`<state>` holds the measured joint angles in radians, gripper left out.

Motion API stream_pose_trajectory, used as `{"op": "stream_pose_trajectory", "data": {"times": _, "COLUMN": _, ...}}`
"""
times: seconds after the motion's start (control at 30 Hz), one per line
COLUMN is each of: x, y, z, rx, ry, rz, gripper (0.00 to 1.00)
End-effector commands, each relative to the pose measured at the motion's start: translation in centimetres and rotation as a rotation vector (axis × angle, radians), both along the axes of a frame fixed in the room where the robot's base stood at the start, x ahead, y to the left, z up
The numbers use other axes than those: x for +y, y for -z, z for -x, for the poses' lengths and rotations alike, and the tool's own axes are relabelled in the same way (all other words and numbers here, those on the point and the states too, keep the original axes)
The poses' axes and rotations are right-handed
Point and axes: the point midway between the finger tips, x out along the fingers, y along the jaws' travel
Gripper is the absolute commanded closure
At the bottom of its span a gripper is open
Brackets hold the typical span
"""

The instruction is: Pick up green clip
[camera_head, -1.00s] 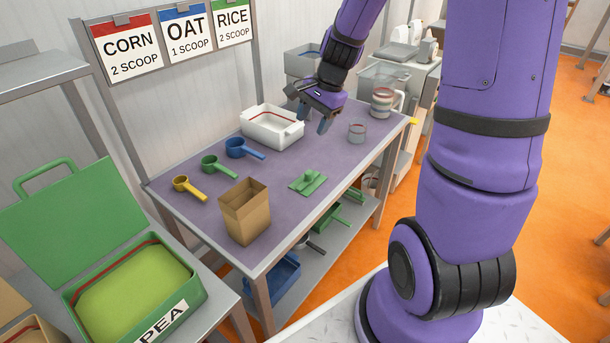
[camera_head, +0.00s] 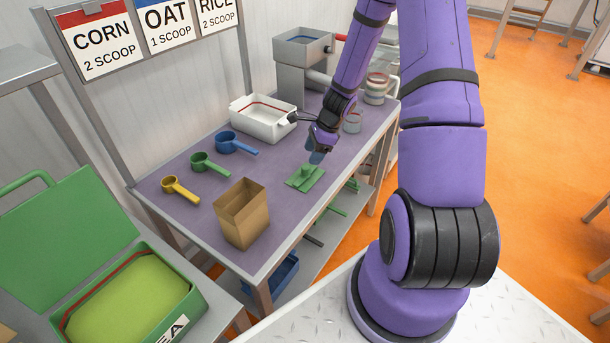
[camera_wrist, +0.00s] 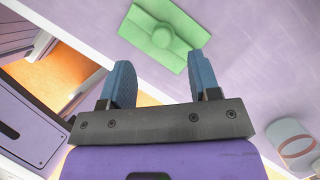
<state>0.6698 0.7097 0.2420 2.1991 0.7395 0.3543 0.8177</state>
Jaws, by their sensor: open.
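The green clip (camera_head: 306,177) lies flat on the purple table top (camera_head: 275,190), near its front edge. It is a flat green plate with a raised round knob. In the wrist view the green clip (camera_wrist: 162,34) is at the top, beyond the fingertips and apart from them. My gripper (camera_head: 316,156) is above and just behind the clip in the head view. In the wrist view my gripper (camera_wrist: 160,72) has its two blue fingers spread, with nothing between them.
Yellow (camera_head: 179,189), green (camera_head: 208,163) and blue (camera_head: 235,143) scoops lie along the back. A brown paper box (camera_head: 241,215) stands left of the clip. A white bin (camera_head: 262,118) is behind. A clear jar (camera_head: 352,122) stands to the right.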

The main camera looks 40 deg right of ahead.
Motion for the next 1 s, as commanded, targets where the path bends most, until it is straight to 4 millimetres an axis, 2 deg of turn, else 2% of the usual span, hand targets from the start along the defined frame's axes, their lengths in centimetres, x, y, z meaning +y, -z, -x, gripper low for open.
{"op": "stream_pose_trajectory", "data": {"times": 0.1, "x": 0.5, "y": 1.3, "z": -0.2, "rx": 0.000, "ry": -0.001, "rz": -0.001, "gripper": 0.43}}
{"op": "stream_pose_trajectory", "data": {"times": 0.37, "x": 0.9, "y": 2.6, "z": -0.5, "rx": 0.000, "ry": -0.002, "rz": -0.001, "gripper": 0.43}}
{"op": "stream_pose_trajectory", "data": {"times": 0.7, "x": 1.9, "y": 6.3, "z": -1.1, "rx": 0.001, "ry": -0.002, "rz": 0.001, "gripper": 0.43}}
{"op": "stream_pose_trajectory", "data": {"times": 1.0, "x": 2.1, "y": 6.8, "z": -1.3, "rx": 0.000, "ry": -0.003, "rz": 0.002, "gripper": 0.43}}
